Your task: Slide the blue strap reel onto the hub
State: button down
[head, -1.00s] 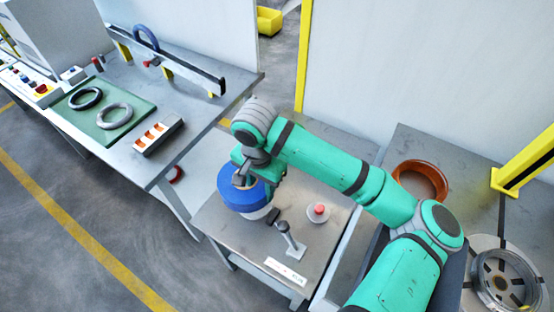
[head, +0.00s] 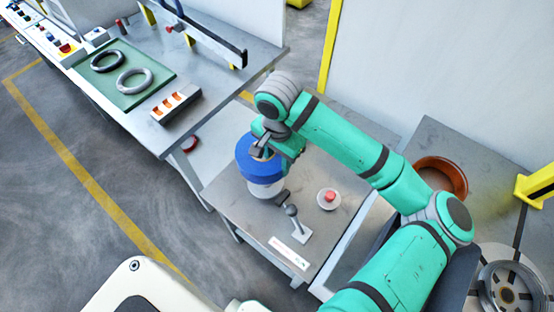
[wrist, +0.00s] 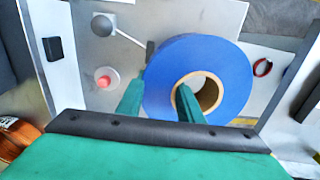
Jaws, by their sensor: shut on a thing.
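The blue strap reel (head: 262,172) is over the left part of a grey table in the head view. In the wrist view the reel (wrist: 222,65) shows its cardboard core face-on. My gripper (wrist: 160,100) is shut on the reel's wall, with one finger in the core and the other against the outer edge. It also shows above the reel in the head view (head: 264,148). A white round part (head: 268,191) is directly below the reel; I cannot tell whether this is the hub. No hub shows clearly, and the reel's underside is hidden.
A grey ball-topped lever (head: 295,222) and a red button on a white base (head: 329,198) stand right of the reel. An orange-brown ring (head: 440,176) lies farther right. The workbench with a green mat (head: 126,97) is at the back left.

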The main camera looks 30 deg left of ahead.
jog(key=shift+w+f, duration=0.1)
jog(key=shift+f, duration=2.3)
jog(key=shift+s, duration=0.2)
jog(key=shift+w, duration=0.15)
jog(key=shift+a+f, duration=0.1)
jog(key=shift+f, duration=0.15)
